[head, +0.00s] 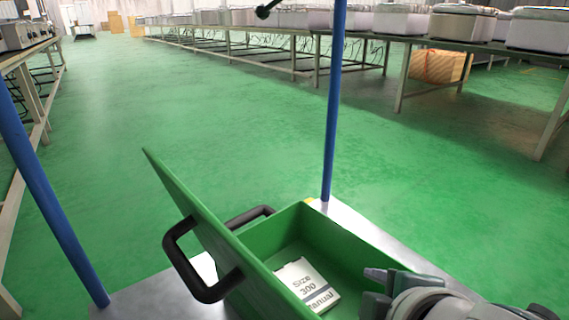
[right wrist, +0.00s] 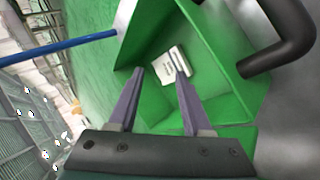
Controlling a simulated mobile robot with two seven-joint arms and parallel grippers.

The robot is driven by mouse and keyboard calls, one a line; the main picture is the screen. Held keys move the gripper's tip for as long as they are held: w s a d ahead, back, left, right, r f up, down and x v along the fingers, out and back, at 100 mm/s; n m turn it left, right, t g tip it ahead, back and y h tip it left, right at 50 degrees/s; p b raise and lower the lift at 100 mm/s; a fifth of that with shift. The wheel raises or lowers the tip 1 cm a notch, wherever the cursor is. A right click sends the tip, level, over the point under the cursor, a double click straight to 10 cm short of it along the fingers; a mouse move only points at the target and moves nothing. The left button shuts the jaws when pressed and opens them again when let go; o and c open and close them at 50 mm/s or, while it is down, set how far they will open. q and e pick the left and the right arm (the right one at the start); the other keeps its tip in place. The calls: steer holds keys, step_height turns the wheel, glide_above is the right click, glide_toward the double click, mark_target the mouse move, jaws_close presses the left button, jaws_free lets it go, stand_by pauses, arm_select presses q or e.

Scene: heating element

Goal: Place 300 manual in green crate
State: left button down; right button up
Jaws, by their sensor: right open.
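The 300 manual (head: 306,285) is a white booklet with dark print reading "Size 300 Manual". It lies inside the green crate (head: 305,218), toward the crate's left side in the head view. In the right wrist view the manual (right wrist: 172,65) rests within the green crate (right wrist: 228,45). My right gripper (head: 375,285) is at the crate's right side in the head view. In the right wrist view its two fingers (right wrist: 160,75) are spread apart, with nothing held between them, and point into the crate above the manual. My left gripper is not in view.
The crate stands on a metal cart surface (head: 362,226) with blue posts (head: 333,110). A green panel with black handles (head: 205,265) tilts up at the crate's left. Long tables with white appliances (head: 400,20) line the back. The green floor (head: 200,100) between is clear.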

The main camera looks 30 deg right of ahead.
steer(key=s+a+m+g, duration=0.1)
steer(key=s+m, duration=0.1)
steer(key=s+r+m+y, duration=0.1)
steer(key=s+a+r+m+g+y, duration=0.1)
steer(key=s+m, duration=0.1)
steer(key=shift+s+a+r+m+g, duration=0.15)
steer(key=shift+s+a+m+g, duration=0.15)
steer(key=shift+s, duration=0.05)
steer(key=s+a+r+m+g+y, duration=0.1)
steer(key=s+a+r+m+y, duration=0.1)
steer(key=s+a, duration=0.1)
steer(key=shift+s+a+g+y, duration=0.3)
steer(key=shift+s+a, duration=0.1)
steer(key=shift+s, duration=0.3)
